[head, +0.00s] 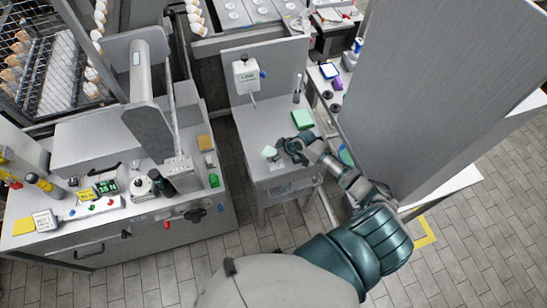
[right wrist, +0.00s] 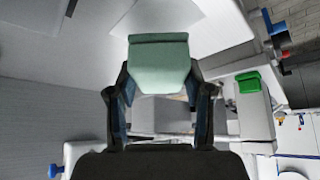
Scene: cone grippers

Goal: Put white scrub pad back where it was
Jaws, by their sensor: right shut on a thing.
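My right gripper (head: 283,150) is over the small grey table (head: 262,122) in the middle of the head view. It is shut on the white scrub pad (head: 269,152), which looks pale greenish-white. In the right wrist view the pad (right wrist: 160,62) sits between the two dark fingers of the gripper (right wrist: 160,80). A paler flat surface lies beyond it. I cannot tell whether the pad touches anything below. A green pad (head: 303,119) lies apart on the same table, behind the gripper. My left gripper is not in view.
A large grey machine (head: 150,125) stands at left, across a gap. A tall grey panel (head: 440,90) rises at right. The table's front left is clear.

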